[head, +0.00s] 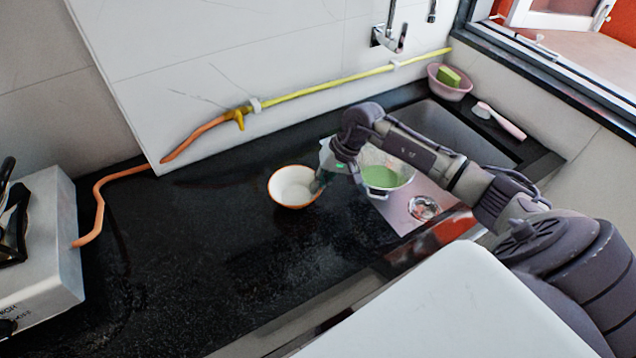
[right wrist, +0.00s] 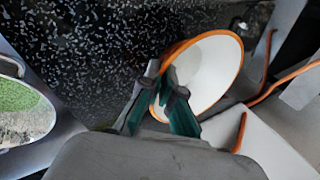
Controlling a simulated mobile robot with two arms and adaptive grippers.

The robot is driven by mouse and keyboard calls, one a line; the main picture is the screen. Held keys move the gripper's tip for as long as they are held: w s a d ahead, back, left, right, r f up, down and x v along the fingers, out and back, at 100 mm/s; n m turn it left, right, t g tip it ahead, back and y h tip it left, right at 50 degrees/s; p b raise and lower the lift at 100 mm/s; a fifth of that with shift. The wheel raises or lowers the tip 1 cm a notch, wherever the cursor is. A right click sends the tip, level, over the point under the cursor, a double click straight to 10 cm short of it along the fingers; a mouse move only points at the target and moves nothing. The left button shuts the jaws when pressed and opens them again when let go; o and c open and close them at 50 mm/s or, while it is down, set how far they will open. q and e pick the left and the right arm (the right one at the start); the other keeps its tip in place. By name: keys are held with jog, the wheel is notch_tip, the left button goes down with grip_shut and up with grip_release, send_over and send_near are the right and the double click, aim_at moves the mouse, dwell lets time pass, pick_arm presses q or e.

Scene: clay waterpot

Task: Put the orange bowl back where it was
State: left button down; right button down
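The orange bowl (head: 293,187), white inside with an orange rim and outside, is over the black counter, left of the sink. I cannot tell whether it touches the counter. My right gripper (head: 318,184) is at the bowl's right edge. In the right wrist view, my right gripper (right wrist: 163,76) has its fingertips close together with the bowl's rim between them, one finger inside and one outside the bowl (right wrist: 208,68). It looks shut on the rim. My left gripper is not in view.
A pink bowl with a sponge (head: 447,84) and a brush (head: 500,120) lie by the sink. A stove (head: 50,245) with an orange hose (head: 98,205) is at left. The counter's middle is free.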

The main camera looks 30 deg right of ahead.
jog(key=shift+d+f, duration=0.1)
jog(key=shift+f, duration=0.5)
jog(key=shift+w+d+f, duration=0.1)
jog(key=shift+f, duration=0.1)
jog(key=shift+f+b, duration=0.15)
jog(key=shift+b, duration=0.15)
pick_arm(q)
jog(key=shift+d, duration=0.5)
pick_arm(e)
jog(key=c, duration=1.3)
grip_release()
